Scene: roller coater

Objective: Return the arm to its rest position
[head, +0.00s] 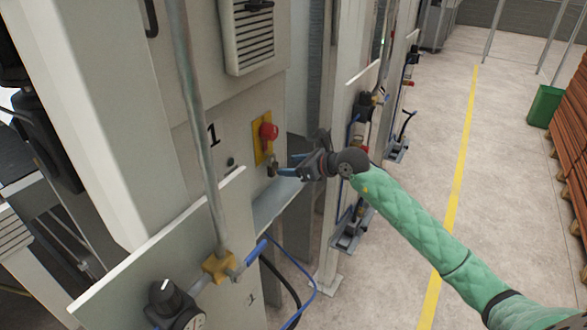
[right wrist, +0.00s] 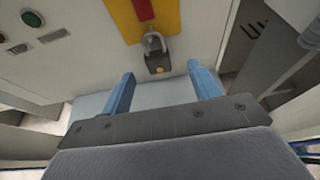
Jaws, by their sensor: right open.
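My right arm, in a green quilted sleeve, comes in from the lower right of the head view. Its gripper (head: 285,165) is in front of the cabinet, beside a padlock (head: 271,169) under a red switch (head: 268,131) on a yellow plate (head: 258,140). In the right wrist view the two blue fingers (right wrist: 163,88) are wide apart with nothing between them. The padlock (right wrist: 157,62) hangs from the switch plate (right wrist: 125,18) beyond the fingertips and looks clear of them. My left gripper is not in view.
A metal pipe (head: 199,120) rises in front of the cabinet (head: 185,150). A pale panel (head: 150,260) with a brass valve (head: 219,266) and blue hose stands at the lower left. A green bin (head: 544,106) stands at far right.

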